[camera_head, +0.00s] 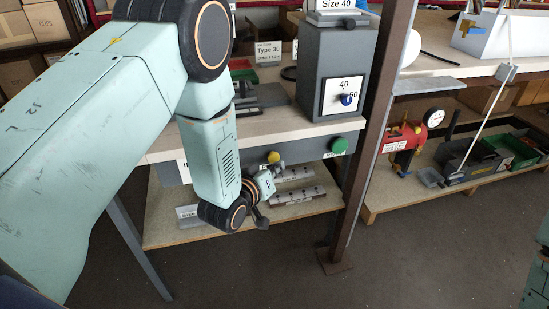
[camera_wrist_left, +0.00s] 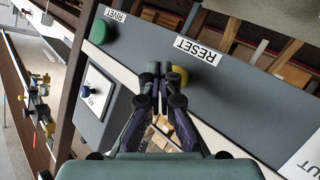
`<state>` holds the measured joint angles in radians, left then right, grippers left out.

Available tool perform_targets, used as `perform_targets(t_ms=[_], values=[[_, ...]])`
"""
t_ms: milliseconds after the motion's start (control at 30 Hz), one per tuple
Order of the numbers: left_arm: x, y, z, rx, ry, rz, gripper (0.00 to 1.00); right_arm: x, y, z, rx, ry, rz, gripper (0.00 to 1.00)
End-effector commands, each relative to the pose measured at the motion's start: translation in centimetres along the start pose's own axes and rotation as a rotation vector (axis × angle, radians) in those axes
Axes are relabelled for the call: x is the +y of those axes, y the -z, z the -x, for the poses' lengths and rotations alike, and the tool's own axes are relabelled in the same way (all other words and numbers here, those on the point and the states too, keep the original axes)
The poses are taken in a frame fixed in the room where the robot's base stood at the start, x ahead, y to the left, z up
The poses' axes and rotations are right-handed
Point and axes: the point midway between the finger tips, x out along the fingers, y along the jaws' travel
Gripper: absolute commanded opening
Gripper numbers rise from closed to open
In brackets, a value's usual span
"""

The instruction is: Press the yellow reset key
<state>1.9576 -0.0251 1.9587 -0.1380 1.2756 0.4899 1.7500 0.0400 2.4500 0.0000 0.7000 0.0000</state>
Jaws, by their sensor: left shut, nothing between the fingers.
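The yellow reset key (camera_head: 273,157) is a round knob on the front of the grey panel under the bench top. In the left wrist view the yellow key (camera_wrist_left: 180,76) sits beside the RESET label (camera_wrist_left: 198,52). My left gripper (camera_wrist_left: 160,72) is shut and empty, its fingertips in front of the key's left edge and hiding part of it. I cannot tell whether they touch it. In the head view the left wrist is just below the key, and the fingers are hard to make out. My right gripper is not in view.
A green key (camera_head: 339,146) sits on the same panel, to the right of the yellow one. A grey box with a dial (camera_head: 345,97) stands on the bench above. A brown post (camera_head: 372,130) rises right of the panel. Metal profiles (camera_head: 298,194) lie on the lower shelf.

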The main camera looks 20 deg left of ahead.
Motion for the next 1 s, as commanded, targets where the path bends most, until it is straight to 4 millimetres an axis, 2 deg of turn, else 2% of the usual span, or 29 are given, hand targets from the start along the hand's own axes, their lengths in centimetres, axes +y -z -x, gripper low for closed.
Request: perform_targets(t_ms=[267, 800, 1000], values=[[0.1, -0.3, 0.2, -0.004, 0.000, 0.000, 0.00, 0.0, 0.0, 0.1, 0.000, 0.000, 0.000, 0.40], [2.4, -2.5, 3.3, -0.005, 0.000, -0.001, 0.00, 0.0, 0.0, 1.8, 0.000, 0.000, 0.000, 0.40], [2.5, -2.7, 3.5, -0.003, 0.000, 0.000, 0.00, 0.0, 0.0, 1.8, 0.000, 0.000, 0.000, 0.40]])
